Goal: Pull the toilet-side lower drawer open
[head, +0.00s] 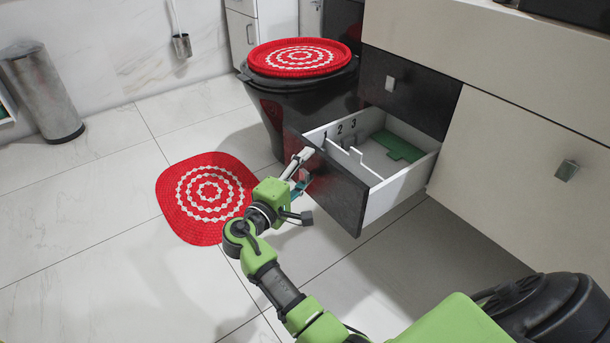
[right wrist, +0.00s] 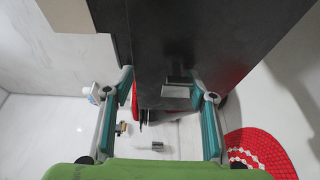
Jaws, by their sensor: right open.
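The toilet-side lower drawer (head: 402,183) is pulled well out below the dark upper drawer (head: 408,90). Its dark front panel (head: 338,192) faces my right arm, and its white inside shows a divider, the numbers 1, 2, 3 and a green piece (head: 398,146). My right gripper (head: 299,173) is open at the outer face of this panel. In the right wrist view, the dark panel (right wrist: 235,35) fills the top, and a small metal handle (right wrist: 178,88) lies between the spread fingers (right wrist: 161,90). I cannot tell whether the fingers touch it. My left gripper is out of view.
A dark toilet with a red-and-white lid cover (head: 300,57) stands just left of the drawer. A red-and-white mat (head: 205,197) lies on the tiled floor. A metal bin (head: 42,92) and a toilet-brush holder (head: 182,45) are by the wall. Floor in front is clear.

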